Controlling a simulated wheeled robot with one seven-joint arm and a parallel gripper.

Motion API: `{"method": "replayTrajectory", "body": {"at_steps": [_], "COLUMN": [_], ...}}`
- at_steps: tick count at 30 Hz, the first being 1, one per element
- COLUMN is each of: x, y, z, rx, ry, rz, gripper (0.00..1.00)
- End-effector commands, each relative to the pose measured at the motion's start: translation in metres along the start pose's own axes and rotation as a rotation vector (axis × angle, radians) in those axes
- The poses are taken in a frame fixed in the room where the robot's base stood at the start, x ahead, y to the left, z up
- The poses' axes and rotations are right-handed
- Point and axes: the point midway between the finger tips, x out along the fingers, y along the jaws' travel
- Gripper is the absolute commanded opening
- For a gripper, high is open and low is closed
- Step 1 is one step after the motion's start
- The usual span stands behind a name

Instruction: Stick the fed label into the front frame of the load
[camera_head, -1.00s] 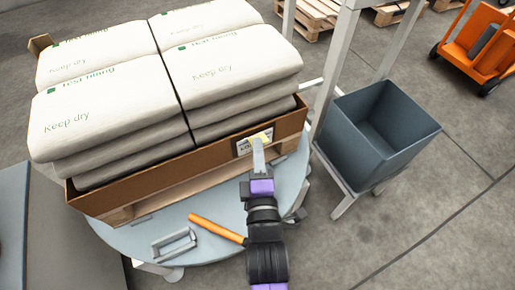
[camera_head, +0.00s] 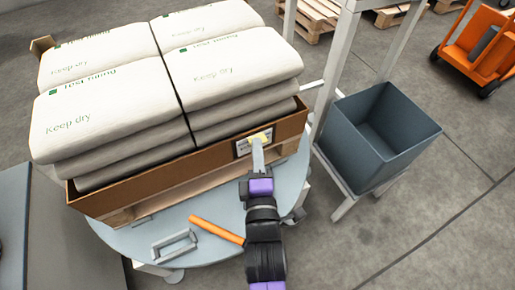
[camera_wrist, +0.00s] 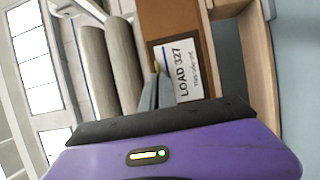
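The load is several white bags (camera_head: 120,107) in a brown tray (camera_head: 160,170) on a wooden pallet (camera_head: 185,182). A white label (camera_wrist: 182,72) reading "LOAD 327" sits at a dark-edged frame on the tray's front face; it also shows in the head view (camera_head: 242,149). My gripper (camera_wrist: 157,78) is at the label, its two grey fingers close together and overlapping the label's edge. Whether the label is fully seated is hidden by the fingers.
The pallet stands on a round grey turntable (camera_head: 215,212). An orange-handled tool (camera_head: 217,230) and a grey metal bracket (camera_head: 175,246) lie at its front. A blue-grey bin (camera_head: 380,137) and a grey post (camera_head: 333,70) stand to the right.

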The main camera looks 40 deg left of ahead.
Motion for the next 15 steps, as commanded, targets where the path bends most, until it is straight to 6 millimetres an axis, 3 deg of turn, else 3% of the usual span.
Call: {"method": "replayTrajectory", "body": {"at_steps": [3, 8, 15], "x": [0.0, 0.0, 0.0], "y": [-0.0001, -0.0001, -0.0001], "z": [-0.0002, -0.0002, -0.0002], "rx": [0.0, 0.0, 0.001], "ry": [0.0, 0.0, 0.0], "rz": [0.0, 0.0, 0.0], "gripper": [0.0, 0.28, 0.28]}}
